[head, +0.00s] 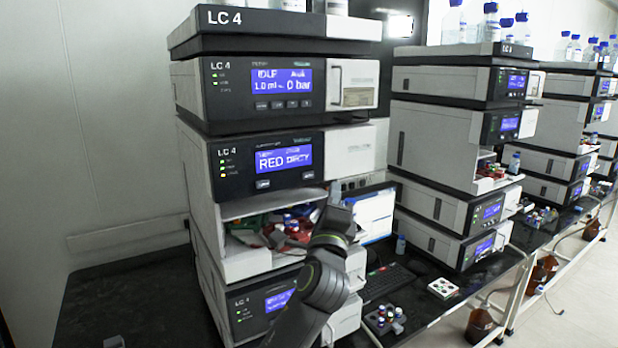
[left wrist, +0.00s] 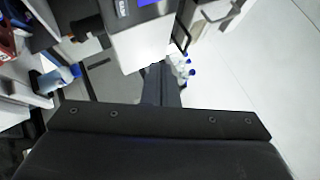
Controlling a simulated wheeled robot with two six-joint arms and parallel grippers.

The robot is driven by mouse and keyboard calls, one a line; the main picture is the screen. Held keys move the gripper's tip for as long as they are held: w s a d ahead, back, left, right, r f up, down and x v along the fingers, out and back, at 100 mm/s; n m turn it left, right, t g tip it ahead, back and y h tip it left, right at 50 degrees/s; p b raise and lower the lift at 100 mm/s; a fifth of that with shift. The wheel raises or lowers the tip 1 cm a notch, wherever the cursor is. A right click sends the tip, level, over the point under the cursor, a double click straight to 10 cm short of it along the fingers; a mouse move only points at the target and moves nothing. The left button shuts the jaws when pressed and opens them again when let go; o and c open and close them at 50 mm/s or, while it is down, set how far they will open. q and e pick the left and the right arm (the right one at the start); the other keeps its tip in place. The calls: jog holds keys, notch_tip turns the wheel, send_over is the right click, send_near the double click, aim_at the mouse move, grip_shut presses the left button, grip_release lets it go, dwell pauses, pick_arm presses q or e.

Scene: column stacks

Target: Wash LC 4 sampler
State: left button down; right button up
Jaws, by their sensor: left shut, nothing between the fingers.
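The LC 4 sampler (head: 270,160) is the module in the near stack whose blue screen appears to read "RED DIRTY". Below the screen its front bay (head: 228,232) is open, with red, green and blue items inside, partly hidden by my left arm. My left gripper (head: 336,214) is in front of the bay's right side, dark and small; its fingertips are hard to make out there. In the left wrist view the left gripper (left wrist: 160,78) has its fingers together, with nothing seen between them. My right gripper is not in view.
The LC 4 pump module (head: 285,88) shows 0 bar above the sampler. A monitor (head: 374,214), keyboard (head: 388,280) and rack of coloured-cap vials (head: 385,318) stand to the right on the black bench. More stacks (head: 440,140) stand beyond. A blue-capped bottle (left wrist: 58,79) shows in the wrist view.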

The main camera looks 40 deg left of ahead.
aim_at(308, 175)
pick_arm(q)
jog(key=w+a+b, duration=0.1)
jog(key=w+a, duration=0.1)
jog(key=a, duration=0.4)
jog(key=shift+w+a, duration=0.3)
jog(key=shift+w, duration=0.05)
jog(key=shift+a, duration=0.1)
dwell(1.7)
jog(key=shift+w+a, duration=0.15)
jog(key=shift+a, duration=0.1)
jog(key=shift+w+a, duration=0.15)
jog(key=shift+a, duration=0.2)
dwell(0.7)
jog(key=shift+d, duration=0.1)
jog(key=shift+s+d+p, duration=0.35)
jog(key=shift+d, duration=0.3)
